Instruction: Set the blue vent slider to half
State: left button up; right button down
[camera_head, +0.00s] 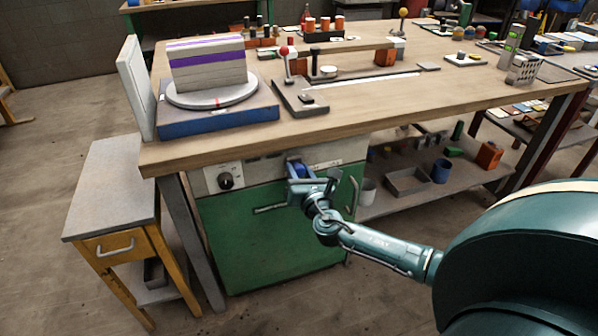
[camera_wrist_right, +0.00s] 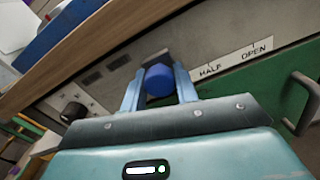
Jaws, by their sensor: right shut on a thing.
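The blue vent slider knob (camera_wrist_right: 158,80) sits between the two fingers of my right gripper (camera_wrist_right: 159,88), which is shut on it. It also shows in the head view (camera_head: 298,170), partly hidden by the gripper. The label strip (camera_wrist_right: 233,62) on the grey panel reads HALF and OPEN, to the right of the knob in the wrist view. The knob is left of the HALF mark. Any marking behind the knob is hidden. My left gripper is not in view.
A black dial (camera_head: 226,181) is on the grey panel left of the slider. The worktop edge (camera_head: 350,122) overhangs the panel. A small side table (camera_head: 110,190) stands at the left.

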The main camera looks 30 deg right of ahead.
jog(key=d, duration=0.2)
jog(key=s+d+b, duration=0.1)
jog(key=d, duration=0.2)
jog(key=shift+s+d+f, duration=0.1)
jog(key=shift+s+f, duration=0.05)
jog(key=shift+d, duration=0.35)
jog(key=c, duration=1.1)
grip_release()
jog(key=shift+o, duration=0.2)
jog(key=shift+s, duration=0.15)
jog(key=p+v, duration=0.1)
jog(key=v, duration=1.2)
